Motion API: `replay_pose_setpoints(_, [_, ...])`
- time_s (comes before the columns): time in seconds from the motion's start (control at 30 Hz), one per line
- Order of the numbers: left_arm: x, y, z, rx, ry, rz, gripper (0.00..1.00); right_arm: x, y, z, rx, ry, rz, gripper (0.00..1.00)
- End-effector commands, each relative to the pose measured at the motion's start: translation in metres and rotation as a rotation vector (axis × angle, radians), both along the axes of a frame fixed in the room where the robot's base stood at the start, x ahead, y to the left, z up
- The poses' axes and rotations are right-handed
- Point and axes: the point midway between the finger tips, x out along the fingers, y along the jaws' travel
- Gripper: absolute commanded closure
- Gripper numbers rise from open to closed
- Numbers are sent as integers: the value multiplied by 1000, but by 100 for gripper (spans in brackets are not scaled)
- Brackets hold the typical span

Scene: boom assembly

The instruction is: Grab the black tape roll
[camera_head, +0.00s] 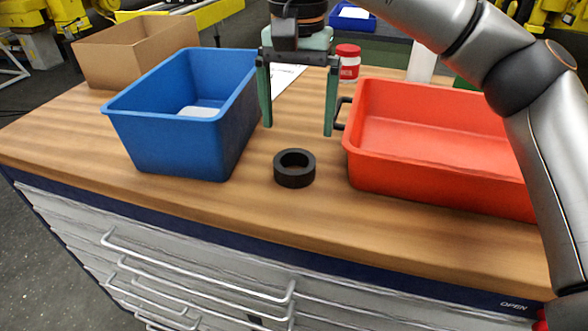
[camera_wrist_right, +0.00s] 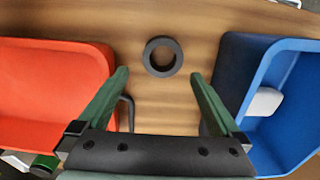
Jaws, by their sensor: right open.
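The black tape roll (camera_head: 294,177) lies flat on the wooden bench between the blue bin and the red bin, near the bench's front edge. My right gripper (camera_head: 298,130) is open and empty, its two green fingers pointing down above the bench, behind the roll in the head view. In the right wrist view the roll (camera_wrist_right: 162,44) appears beyond the fingertips, roughly centred between the fingers (camera_wrist_right: 158,78). The gripper is apart from the roll. My left gripper is in neither view.
The blue bin (camera_head: 172,146) stands to the left with a white item (camera_head: 198,111) inside. The empty-looking red bin (camera_head: 430,185) stands to the right. A dark handle (camera_head: 341,113) sits by the red bin. Behind are a cardboard box (camera_head: 137,52) and a red-lidded jar (camera_head: 348,62).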

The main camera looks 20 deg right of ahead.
Motion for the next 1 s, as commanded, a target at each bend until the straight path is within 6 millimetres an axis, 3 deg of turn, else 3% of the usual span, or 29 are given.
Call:
replay_pose_setpoints(0.1, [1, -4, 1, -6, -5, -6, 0, 0, 0, -18, 0, 1, 1, 0])
replay_pose_setpoints(0.27, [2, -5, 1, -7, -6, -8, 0, 0, 1, -29, 2, 1, 0, 0])
replay_pose_setpoints(0.6, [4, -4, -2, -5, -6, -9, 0, 4, 3, -74, 2, 1, -1, 0])
replay_pose_setpoints(0.9, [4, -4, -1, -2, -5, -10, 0, 4, 3, -78, 4, 0, -1, 0])
replay_pose_setpoints(1.0, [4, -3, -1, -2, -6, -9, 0, 4, 3, -78, 4, 0, -1, 10])
